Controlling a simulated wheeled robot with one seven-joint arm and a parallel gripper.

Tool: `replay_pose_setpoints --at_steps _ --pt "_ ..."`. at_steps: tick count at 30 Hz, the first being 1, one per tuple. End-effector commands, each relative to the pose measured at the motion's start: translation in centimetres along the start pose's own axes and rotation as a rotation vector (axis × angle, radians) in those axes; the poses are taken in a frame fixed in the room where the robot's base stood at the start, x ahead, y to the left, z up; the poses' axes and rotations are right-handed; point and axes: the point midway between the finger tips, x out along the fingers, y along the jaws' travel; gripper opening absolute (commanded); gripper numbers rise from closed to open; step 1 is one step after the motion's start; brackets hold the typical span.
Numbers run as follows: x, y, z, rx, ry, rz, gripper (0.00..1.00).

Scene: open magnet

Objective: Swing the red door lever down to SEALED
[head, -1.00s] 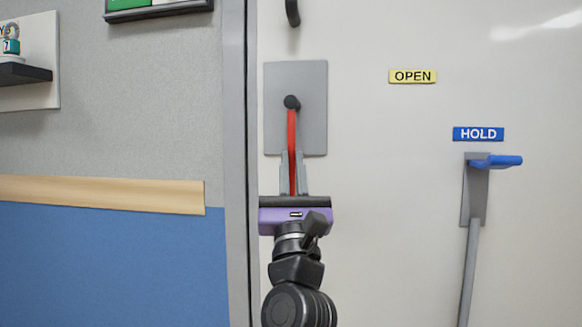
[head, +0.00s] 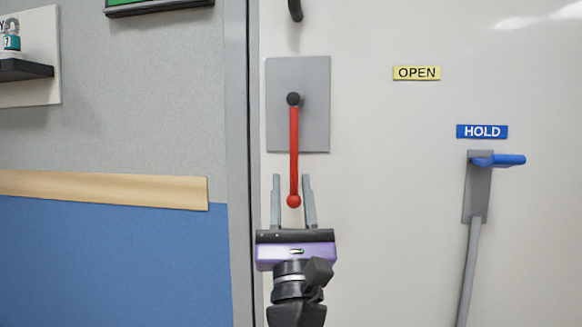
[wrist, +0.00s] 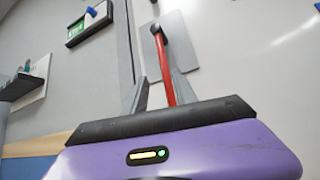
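The red door lever (head: 294,150) hangs straight down from a black pivot on a grey plate (head: 315,125) on the pale door. Its red ball end is at the bottom. My gripper (head: 292,182) is open, with one finger on each side of the lever's lower end and a gap to both in the head view. In the wrist view the lever (wrist: 163,70) runs down between the fingers (wrist: 158,88), and its lower end is hidden behind the gripper body. No SEALED label shows in these frames.
A yellow OPEN label (head: 416,73) and a blue HOLD label (head: 482,131) are on the door. A blue handle (head: 500,160) on a grey bracket stands out at the right. A wooden rail (head: 100,189) runs along the left wall.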

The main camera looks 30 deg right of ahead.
Motion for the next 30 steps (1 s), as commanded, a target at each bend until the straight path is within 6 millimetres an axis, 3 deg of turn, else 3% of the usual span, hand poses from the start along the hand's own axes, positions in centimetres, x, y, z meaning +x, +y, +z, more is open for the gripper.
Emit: replay_pose_setpoints --at_steps 7,24,30 --pt "-1.8 0.1 0.0 0.000 0.000 0.002 0.34" --pt "-2.0 0.1 0.0 -0.005 0.000 0.001 0.34" --pt "-1.9 -0.1 0.1 -0.188 -0.005 -0.006 0.34"
